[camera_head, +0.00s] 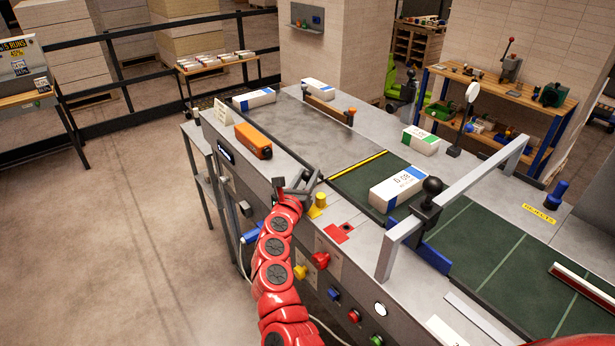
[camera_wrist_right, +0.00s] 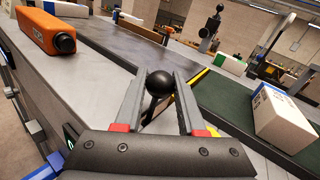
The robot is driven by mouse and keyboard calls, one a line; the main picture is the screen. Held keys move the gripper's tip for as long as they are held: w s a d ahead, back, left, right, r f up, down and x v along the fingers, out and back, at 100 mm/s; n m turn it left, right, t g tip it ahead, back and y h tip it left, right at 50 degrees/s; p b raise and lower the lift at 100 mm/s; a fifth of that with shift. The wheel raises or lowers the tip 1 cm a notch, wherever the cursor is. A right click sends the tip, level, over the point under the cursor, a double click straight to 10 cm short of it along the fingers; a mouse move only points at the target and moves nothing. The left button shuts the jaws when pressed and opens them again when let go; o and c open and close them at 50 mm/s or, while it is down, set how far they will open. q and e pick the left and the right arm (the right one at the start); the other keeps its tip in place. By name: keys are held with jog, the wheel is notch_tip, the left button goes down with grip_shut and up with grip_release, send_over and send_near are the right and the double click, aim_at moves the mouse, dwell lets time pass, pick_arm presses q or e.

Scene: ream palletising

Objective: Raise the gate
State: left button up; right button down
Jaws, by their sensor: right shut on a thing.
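My right gripper (camera_head: 302,184) is at the near edge of the grey machine top, beside the start of the green belt. In the right wrist view its two fingers are on either side of a lever with a black ball knob (camera_wrist_right: 161,83); it is shut on this lever. The gripper hides the knob in the head view. A yellow-and-black strip (camera_head: 358,165) crosses the bed where the steel plate meets the belt; I cannot tell whether it is the gate's edge. My left gripper is not in view.
A white-and-blue ream (camera_head: 398,188) lies on the belt near a grey frame (camera_head: 455,200). An orange device (camera_head: 253,141) stands on the near edge, left of my gripper. A yellow post (camera_head: 317,206) and a red plate (camera_head: 340,233) are close to it.

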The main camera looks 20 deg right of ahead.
aim_at(306, 172)
dwell(0.3)
jog(key=shift+r, duration=1.65)
jog(key=c, duration=0.5)
grip_release()
jog(key=shift+f, duration=0.15)
jog(key=shift+s+a, duration=0.15)
jog(key=shift+a, duration=0.1)
jog(key=b+v, duration=0.1)
jog(key=v, duration=0.1)
jog(key=b+v, duration=0.1)
jog(key=v, duration=0.1)
jog(key=b+v, duration=0.1)
jog(key=v, duration=0.2)
jog(key=shift+f, duration=0.4)
jog(key=b+v, duration=0.2)
jog(key=v, duration=0.8)
jog(key=shift+r, duration=0.5)
